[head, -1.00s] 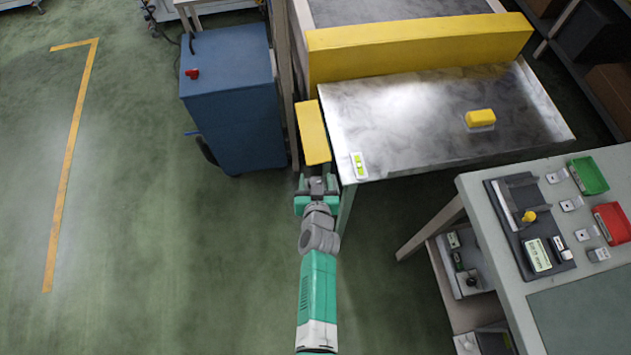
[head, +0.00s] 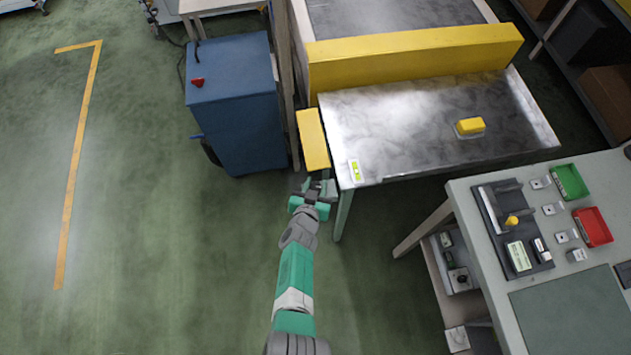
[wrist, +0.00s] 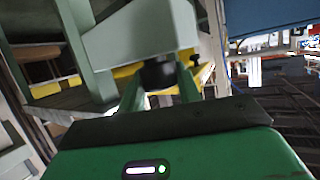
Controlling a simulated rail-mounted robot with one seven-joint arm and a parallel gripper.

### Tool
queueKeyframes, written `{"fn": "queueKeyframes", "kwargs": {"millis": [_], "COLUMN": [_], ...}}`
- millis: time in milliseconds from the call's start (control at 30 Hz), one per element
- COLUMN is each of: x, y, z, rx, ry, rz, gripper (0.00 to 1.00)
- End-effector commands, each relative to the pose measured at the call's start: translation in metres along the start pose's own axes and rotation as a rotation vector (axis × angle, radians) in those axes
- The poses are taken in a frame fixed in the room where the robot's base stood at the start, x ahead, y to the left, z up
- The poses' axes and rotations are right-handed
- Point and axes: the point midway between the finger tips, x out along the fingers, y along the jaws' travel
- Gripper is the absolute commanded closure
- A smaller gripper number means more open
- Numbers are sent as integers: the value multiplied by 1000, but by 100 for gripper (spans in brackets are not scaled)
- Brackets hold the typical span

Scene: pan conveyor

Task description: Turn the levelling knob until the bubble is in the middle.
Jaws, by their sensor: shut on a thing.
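The spirit level (head: 355,170), a small white block with a yellow-green vial, sits on the near left corner of the metal table (head: 400,120). A small mark shows in the vial, but the bubble's exact place is too small to tell. The levelling knob (wrist: 158,73) is a dark round piece below the table's leg frame in the wrist view. My gripper (head: 318,187) is low beside the table's left corner. In the wrist view my gripper (wrist: 160,88) has its green fingers on either side of the knob, shut on it. The knob is not clear in the head view.
A yellow post (head: 313,139) stands just behind my gripper, left of the table. A blue cabinet (head: 235,105) is farther left. A grey workbench (head: 480,260) with bins is at the right. The green floor at left is clear.

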Motion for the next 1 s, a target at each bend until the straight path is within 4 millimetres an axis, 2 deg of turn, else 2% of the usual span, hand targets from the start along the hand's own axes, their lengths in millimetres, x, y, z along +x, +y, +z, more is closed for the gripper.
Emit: {"fn": "queueKeyframes", "kwargs": {"millis": [300, 333, 433, 733, 1000], "x": [0, 0, 0, -3, -52], "y": [-1, -1, -1, -2, -3], "z": [-4, -4, -3, -3, -10], "rx": [4, 4, 3, 2, -1], "ry": [7, 7, 6, 3, 2], "rz": [9, 8, 8, 6, 4], "gripper": [89, 64, 45, 45, 45]}}
